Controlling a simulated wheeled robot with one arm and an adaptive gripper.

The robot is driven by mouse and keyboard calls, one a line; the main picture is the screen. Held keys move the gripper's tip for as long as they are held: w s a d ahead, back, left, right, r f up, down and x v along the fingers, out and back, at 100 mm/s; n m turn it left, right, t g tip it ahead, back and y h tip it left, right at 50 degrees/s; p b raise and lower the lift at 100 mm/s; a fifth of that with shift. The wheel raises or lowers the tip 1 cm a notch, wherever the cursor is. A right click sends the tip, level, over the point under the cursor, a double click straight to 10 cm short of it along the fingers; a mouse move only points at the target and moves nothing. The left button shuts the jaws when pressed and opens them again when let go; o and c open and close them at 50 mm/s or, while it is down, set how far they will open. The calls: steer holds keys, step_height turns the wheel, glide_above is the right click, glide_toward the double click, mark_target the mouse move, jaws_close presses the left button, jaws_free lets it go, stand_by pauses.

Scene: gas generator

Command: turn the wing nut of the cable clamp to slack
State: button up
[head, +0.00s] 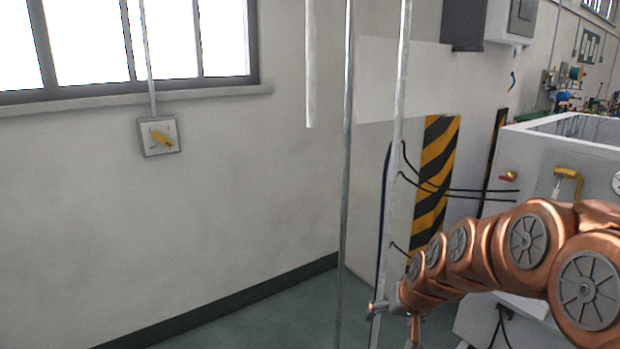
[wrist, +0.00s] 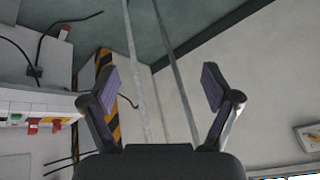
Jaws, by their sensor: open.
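I cannot make out the cable clamp or its wing nut in either view. My gripper (wrist: 160,88) is open and empty in the wrist view, its two dark-padded fingers well apart. In the head view my gripper (head: 395,318) is small at the end of my copper arm, low in the picture close to the poles (head: 345,190), and partly cut off by the bottom edge.
A wall switch (head: 158,137) with a yellow knob hangs below the window. Floor (head: 290,310) at lower middle is clear.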

steer(key=s+r+g+h+p, duration=0.1)
steer(key=s+r+g+p, duration=0.2)
steer(key=s, duration=1.4)
steer(key=s+r+n+g+h+p, duration=0.1)
steer(key=s+r+g+p, duration=0.3)
steer(key=s+r+p, duration=0.6)
steer(key=s+r, duration=0.2)
steer(key=s, duration=0.5)
steer(key=shift+s+d+r, duration=0.25)
steer(key=shift+s+r, duration=0.1)
steer(key=shift+r, duration=0.05)
steer(key=shift+c, duration=0.3)
